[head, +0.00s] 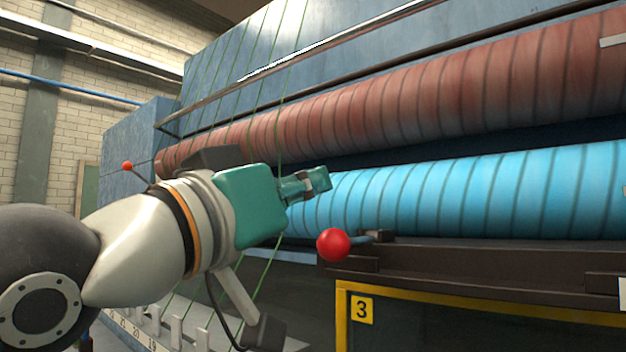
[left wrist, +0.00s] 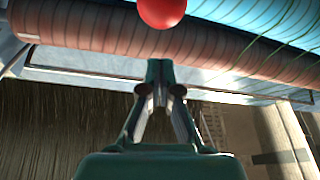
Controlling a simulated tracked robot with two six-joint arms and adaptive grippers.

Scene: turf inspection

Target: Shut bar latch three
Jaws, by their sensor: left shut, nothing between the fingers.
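The latch's red ball knob (head: 333,245) sits at the end of a short bar (head: 372,237) on the dark ledge, just above the yellow plate marked 3 (head: 362,309). My left gripper (head: 318,182), teal, is shut and empty. In the head view it shows above the knob, in front of the blue roller. In the left wrist view its closed fingertips (left wrist: 160,88) lie below the red knob (left wrist: 162,10), which is cut by the top edge. The fingers look apart from the knob. My right gripper is in neither view.
A blue ribbed roller (head: 470,195) and a red-brown ribbed roller (head: 400,95) run across behind the latch. The dark ledge (head: 480,262) and yellow frame (head: 480,309) extend right. Another red knob (head: 127,166) stands at far left. Green cords hang behind my left arm.

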